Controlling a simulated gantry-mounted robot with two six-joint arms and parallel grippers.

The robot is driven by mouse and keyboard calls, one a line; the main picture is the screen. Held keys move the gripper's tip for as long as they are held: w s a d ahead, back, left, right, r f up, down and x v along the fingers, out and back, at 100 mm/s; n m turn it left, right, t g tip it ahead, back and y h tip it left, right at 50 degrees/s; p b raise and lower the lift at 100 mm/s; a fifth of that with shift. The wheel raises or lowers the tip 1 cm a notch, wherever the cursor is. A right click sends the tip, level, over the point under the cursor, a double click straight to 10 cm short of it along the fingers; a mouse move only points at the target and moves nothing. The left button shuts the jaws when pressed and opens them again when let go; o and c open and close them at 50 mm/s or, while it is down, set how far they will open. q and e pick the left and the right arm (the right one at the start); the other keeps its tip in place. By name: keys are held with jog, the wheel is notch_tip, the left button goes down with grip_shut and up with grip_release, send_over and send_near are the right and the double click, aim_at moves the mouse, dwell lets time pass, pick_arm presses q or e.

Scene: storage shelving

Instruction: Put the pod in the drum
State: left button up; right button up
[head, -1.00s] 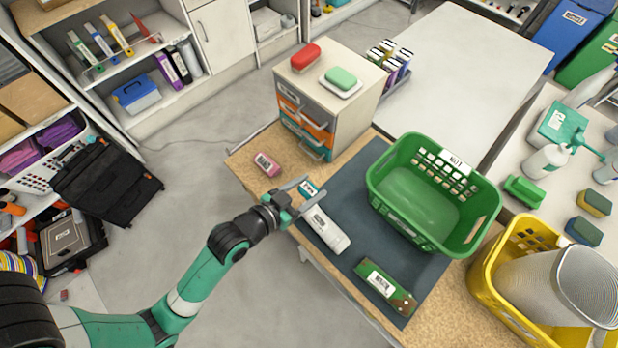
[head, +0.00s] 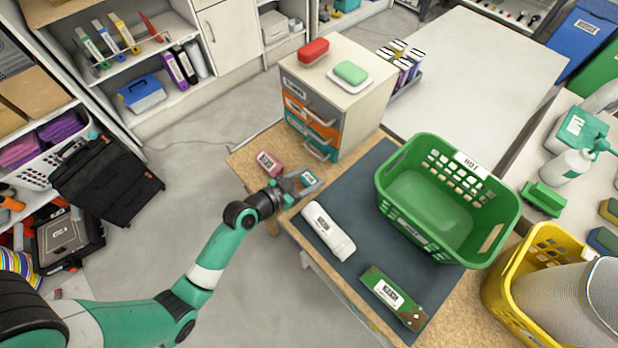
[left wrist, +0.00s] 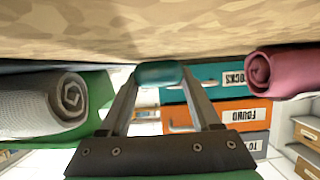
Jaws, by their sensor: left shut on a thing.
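The pod (head: 309,178) is a small teal block with a pale label. My left gripper (head: 311,180) is shut on it, over the left part of the worktop beside the drawer unit. In the left wrist view the teal pod (left wrist: 158,73) sits between the two fingertips, close to the tan board surface. I cannot tell whether it still touches that surface. My right gripper is not in view.
A green basket (head: 385,195) stands on the dark mat. A white roll (head: 328,233) and a green-brown pack (head: 393,297) lie left of it. A pink roll (head: 269,163) lies near the drawer unit (head: 345,128). A yellow basket (head: 500,290) holds a grey ribbed cylinder (head: 572,300).

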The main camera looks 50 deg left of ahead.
pick_arm(q)
jog(key=shift+f, duration=0.2)
jog(key=o, duration=1.3)
jog(key=shift+r, duration=0.1)
jog(key=shift+r, duration=0.1)
jog(key=shift+s+r, duration=0.15)
jog(key=shift+s, duration=0.05)
jog(key=p+v, duration=0.1)
jog(key=v, duration=1)
jog(key=shift+s+r, duration=0.1)
jog(key=shift+s, duration=0.2)
